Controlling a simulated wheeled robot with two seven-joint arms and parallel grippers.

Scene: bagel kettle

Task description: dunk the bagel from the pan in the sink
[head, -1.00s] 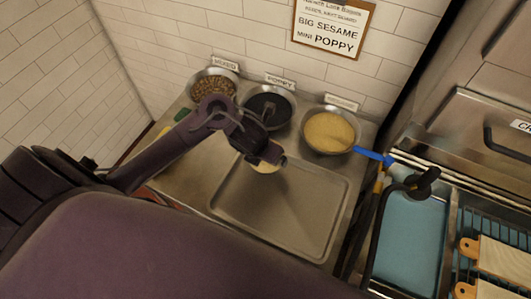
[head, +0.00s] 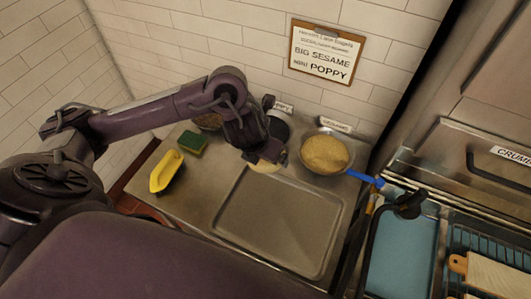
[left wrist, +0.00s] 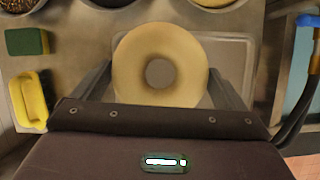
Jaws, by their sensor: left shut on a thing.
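My left gripper (head: 266,157) reaches down over the far left corner of the shallow metal pan (head: 285,220). It is shut on a pale, plain bagel (head: 263,167), which is mostly hidden by the gripper in the head view. In the left wrist view the bagel (left wrist: 160,40) sits between the two fingers with its hole facing the camera. How high it is above the pan I cannot tell. The sink (head: 400,255), a rectangular basin of blue water, lies to the right of the pan. My right gripper is not in view.
A bowl of sesame (head: 325,153) and a bowl of poppy seeds (head: 278,127) stand behind the pan. A green sponge (head: 192,143) and a yellow object (head: 167,171) lie left. A blue handle (head: 365,178) and a dark curved fixture (head: 408,205) stand near the sink's far edge. Wooden boards (head: 490,275) are at right.

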